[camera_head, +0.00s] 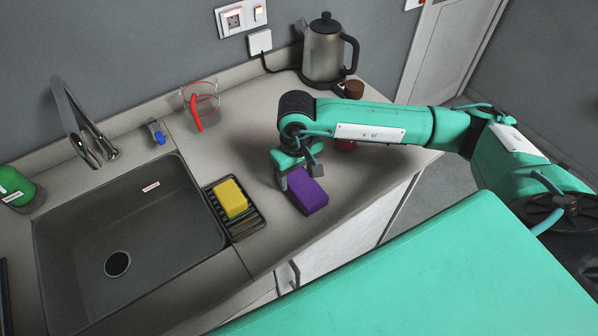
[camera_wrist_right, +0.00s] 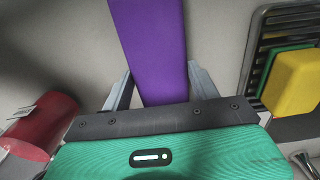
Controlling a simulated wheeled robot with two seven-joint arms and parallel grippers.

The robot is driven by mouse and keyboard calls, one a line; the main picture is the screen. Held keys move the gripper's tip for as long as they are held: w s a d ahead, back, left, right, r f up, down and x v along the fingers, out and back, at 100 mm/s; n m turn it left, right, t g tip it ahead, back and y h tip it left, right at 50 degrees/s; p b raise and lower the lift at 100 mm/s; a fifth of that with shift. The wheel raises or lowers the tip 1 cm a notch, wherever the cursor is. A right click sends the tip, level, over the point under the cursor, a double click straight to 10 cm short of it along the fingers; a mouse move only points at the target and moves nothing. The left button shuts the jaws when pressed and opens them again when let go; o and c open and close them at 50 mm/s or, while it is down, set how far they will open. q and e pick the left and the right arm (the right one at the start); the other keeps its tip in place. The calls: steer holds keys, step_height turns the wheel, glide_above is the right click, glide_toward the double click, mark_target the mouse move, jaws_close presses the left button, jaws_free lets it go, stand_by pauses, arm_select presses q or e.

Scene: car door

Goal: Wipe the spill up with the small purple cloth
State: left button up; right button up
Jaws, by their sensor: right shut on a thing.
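The small purple cloth (camera_head: 308,194) looks like a thick folded block on the grey counter, right of the sink, near the counter's front edge. My right gripper (camera_head: 299,176) reaches down over it and is shut on it. In the right wrist view the cloth (camera_wrist_right: 152,40) runs between the two fingers and out past their tips. I cannot tell whether its underside touches the counter. I cannot make out a spill; the area under the cloth and arm is hidden. My left gripper is not in view.
A black rack (camera_head: 247,224) with a yellow sponge (camera_head: 231,198) stands just left of the cloth, beside the sink (camera_head: 130,240). A red object (camera_head: 345,145) is partly behind my right arm.

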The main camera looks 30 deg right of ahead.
steer(key=shift+s+a, duration=0.1)
steer(key=shift+a, duration=0.25)
steer(key=shift+w+d+b, duration=0.2)
steer(key=shift+d+b, duration=0.6)
steer(key=shift+d, duration=0.25)
steer(key=shift+s+a+b, duration=0.15)
steer(key=shift+a+b, duration=0.3)
steer(key=shift+a, duration=0.6)
stand_by(0.6)
steer(key=shift+d+b, duration=0.65)
steer(key=shift+d, duration=0.35)
steer(key=shift+a+b, duration=0.45)
steer(key=shift+a, duration=0.5)
stand_by(0.5)
steer(key=shift+r+p, duration=0.75)
steer(key=shift+r, duration=2.8)
steer(key=shift+f, duration=0.1)
